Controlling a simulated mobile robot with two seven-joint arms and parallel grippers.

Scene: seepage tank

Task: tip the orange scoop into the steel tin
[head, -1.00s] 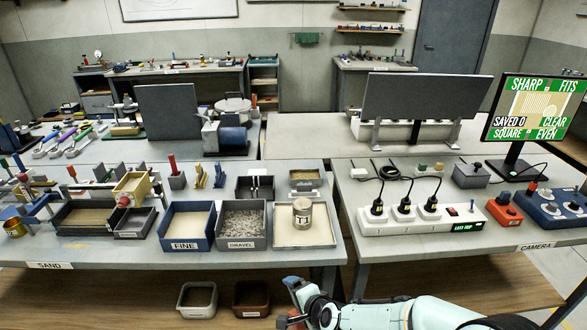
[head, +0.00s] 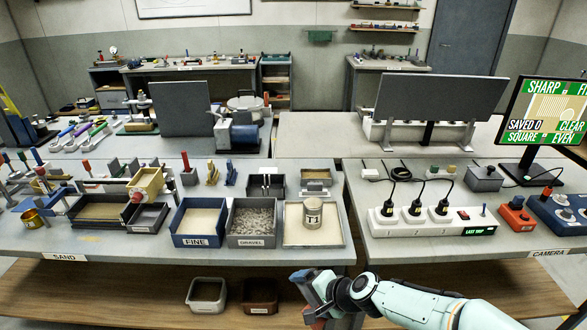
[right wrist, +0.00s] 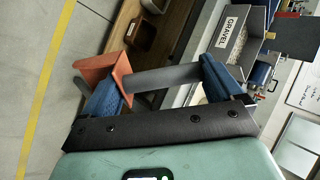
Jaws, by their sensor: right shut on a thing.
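The orange scoop (right wrist: 103,68) is in my right gripper (right wrist: 165,82), its grey handle running between the blue fingers in the right wrist view. Whether the scoop holds anything is hidden. In the head view my right gripper (head: 316,292) is in front of the bench, low, with a little orange showing. A grey, steel-looking open tin (head: 206,295) with a pale label stands on the low shelf, left of the gripper and apart from it. A metal can marked T1 (head: 312,214) stands up on the bench. My left gripper is out of view.
A brown tin (head: 261,296) stands between the grey tin and my right gripper. The bench edge above carries the FINE tray (head: 196,241), the GRAVEL tray (head: 250,241) and a pale tray (head: 312,244) under the can. The low shelf (head: 110,290) is bare left of the tins.

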